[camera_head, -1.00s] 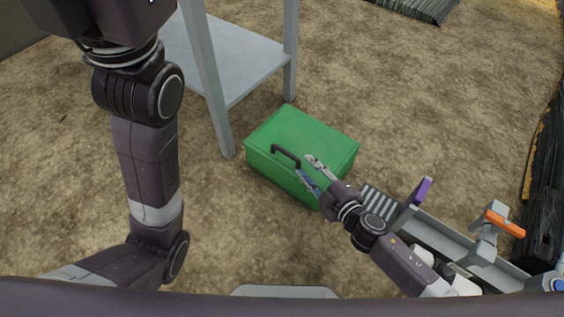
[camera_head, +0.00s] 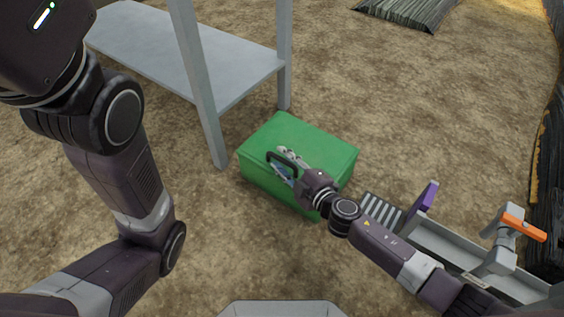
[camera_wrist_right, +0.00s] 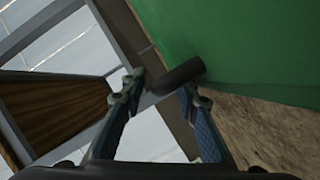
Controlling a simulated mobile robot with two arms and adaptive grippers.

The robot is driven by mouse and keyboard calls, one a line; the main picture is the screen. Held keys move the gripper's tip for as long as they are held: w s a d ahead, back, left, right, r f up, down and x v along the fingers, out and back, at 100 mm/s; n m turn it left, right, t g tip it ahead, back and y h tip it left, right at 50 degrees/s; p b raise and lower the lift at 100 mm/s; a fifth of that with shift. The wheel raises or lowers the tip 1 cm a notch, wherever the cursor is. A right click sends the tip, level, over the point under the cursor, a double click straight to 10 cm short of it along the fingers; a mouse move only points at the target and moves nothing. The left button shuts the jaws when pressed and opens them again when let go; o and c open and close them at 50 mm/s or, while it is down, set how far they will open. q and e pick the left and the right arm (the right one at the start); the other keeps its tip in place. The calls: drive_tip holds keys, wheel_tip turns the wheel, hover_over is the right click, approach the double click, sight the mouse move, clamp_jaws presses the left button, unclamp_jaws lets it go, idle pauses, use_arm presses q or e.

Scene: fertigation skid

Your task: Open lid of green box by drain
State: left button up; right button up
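The green box (camera_head: 312,146) stands on the ground beside the leg of a grey stand, with its lid down. Its dark bar handle (camera_head: 269,160) is on the near side. My right gripper (camera_head: 284,163) is at the handle, reaching in from the right. In the right wrist view the fingers (camera_wrist_right: 161,90) are apart, with the end of the dark handle (camera_wrist_right: 180,74) just ahead of and between the tips. I cannot tell whether they touch it. The drain's slatted grate (camera_head: 380,211) lies right of the box. My left gripper is out of view.
A grey stand (camera_head: 180,45) with a low shelf rises behind and left of the box. A grey channel (camera_head: 450,252) with a purple plate (camera_head: 427,195) and an orange-handled valve (camera_head: 524,227) lies at the right. Bare ground is free behind the box.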

clamp_jaws()
idle(0.4)
drive_tip(key=shift+r, duration=0.1)
